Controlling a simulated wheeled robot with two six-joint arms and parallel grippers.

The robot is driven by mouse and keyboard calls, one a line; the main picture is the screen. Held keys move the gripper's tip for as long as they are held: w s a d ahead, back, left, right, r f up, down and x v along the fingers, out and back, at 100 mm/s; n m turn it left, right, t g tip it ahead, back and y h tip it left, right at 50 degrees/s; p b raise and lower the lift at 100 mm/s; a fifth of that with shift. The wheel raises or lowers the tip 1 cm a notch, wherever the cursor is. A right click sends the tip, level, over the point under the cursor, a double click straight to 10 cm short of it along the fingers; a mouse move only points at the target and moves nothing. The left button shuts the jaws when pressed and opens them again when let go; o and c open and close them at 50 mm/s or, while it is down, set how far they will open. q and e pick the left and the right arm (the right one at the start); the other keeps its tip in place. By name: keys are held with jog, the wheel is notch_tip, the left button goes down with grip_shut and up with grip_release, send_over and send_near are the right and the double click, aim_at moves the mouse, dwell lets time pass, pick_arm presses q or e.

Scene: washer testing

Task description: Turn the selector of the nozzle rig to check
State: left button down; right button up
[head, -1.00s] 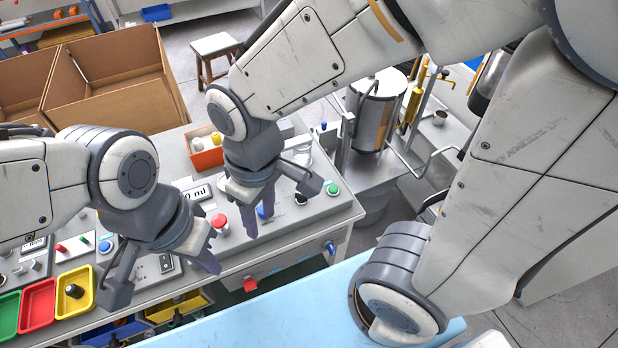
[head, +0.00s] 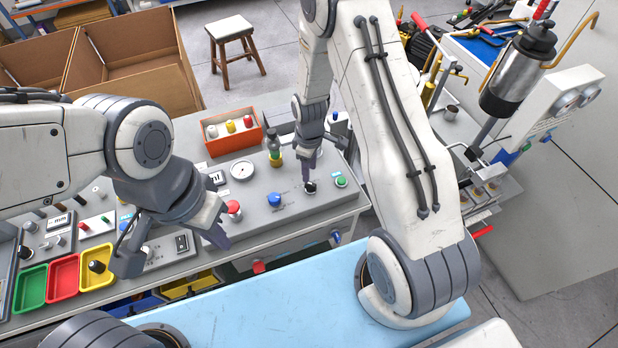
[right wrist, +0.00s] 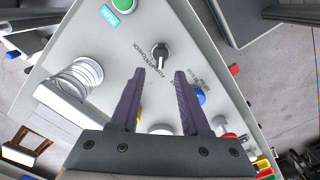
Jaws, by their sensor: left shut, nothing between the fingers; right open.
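The nozzle rig's panel (head: 250,212) lies on the bench, with the small black selector (head: 310,187) near its right end. In the right wrist view the selector (right wrist: 160,53) is a dark knob with a lighter bar, with lettering including CHECK beside it. Which mark it points to is not clear. My right gripper (head: 308,176) is over the selector, pointing down; in the right wrist view its fingers (right wrist: 158,72) are open, with the selector just beyond the gap between the tips. My left gripper (head: 220,240) is shut and empty over the bench's front, left of the selector.
A green button (head: 341,182) sits right of the selector; a blue knob (head: 274,199) and a red button (head: 234,207) sit left. A small bottle (head: 273,150) and an orange box (head: 232,138) stand behind. Colored trays (head: 64,278) lie at the left.

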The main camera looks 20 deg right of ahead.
aim_at(309, 183)
jog(key=shift+f+p, duration=0.65)
jog(key=shift+f, duration=2.4)
grip_shut()
